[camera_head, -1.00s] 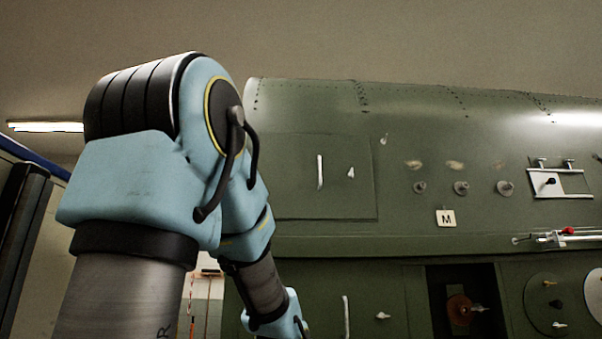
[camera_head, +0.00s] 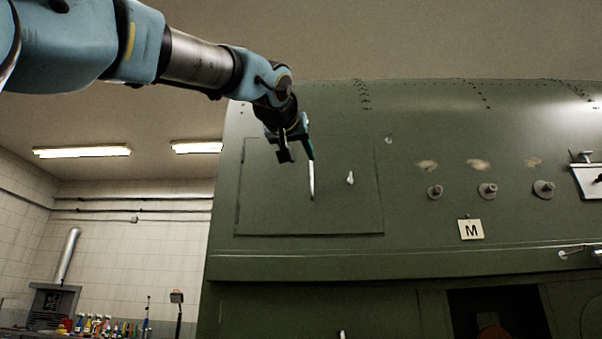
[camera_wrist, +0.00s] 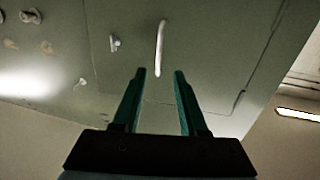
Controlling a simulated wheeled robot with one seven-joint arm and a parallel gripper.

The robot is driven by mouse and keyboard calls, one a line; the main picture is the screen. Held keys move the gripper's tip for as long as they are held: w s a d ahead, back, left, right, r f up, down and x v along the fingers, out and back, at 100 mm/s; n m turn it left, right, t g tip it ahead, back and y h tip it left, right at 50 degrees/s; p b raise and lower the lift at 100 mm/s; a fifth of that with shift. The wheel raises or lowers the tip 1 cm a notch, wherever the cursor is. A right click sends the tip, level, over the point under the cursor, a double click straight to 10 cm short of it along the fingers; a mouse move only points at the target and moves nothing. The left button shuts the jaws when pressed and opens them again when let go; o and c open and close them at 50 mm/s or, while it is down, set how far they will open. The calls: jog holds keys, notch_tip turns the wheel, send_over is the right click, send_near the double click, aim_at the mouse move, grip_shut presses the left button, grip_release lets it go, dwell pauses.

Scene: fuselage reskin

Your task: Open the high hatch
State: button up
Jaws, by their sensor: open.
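The high hatch (camera_head: 340,205) is a green rectangular panel, flush and shut in the upper left of the green fuselage. It has a white vertical bar handle (camera_head: 312,181) and a small white latch (camera_head: 350,178) to the handle's right. My gripper (camera_head: 297,153) is at the hatch's upper part, near the handle's top, which it partly covers. In the wrist view my gripper (camera_wrist: 159,73) has two green fingers apart with nothing between them. There the handle (camera_wrist: 160,48) lies just beyond the fingertips, roughly centred between them, and the latch (camera_wrist: 115,43) is to the left. Contact is not visible.
Right of the hatch are several round knobs (camera_head: 487,190), an M placard (camera_head: 471,229) and a white bracket (camera_head: 588,180). A dark opening (camera_head: 497,312) is below right. A ledge (camera_head: 400,262) runs under the hatch. The room at left is open, with a tool bench behind.

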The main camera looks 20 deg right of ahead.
aim_at(311, 175)
jog(key=p+x, duration=0.3)
jog(key=x, duration=0.6)
jog(key=shift+d+p, duration=0.15)
jog(key=shift+p, duration=0.15)
grip_shut()
dwell(1.0)
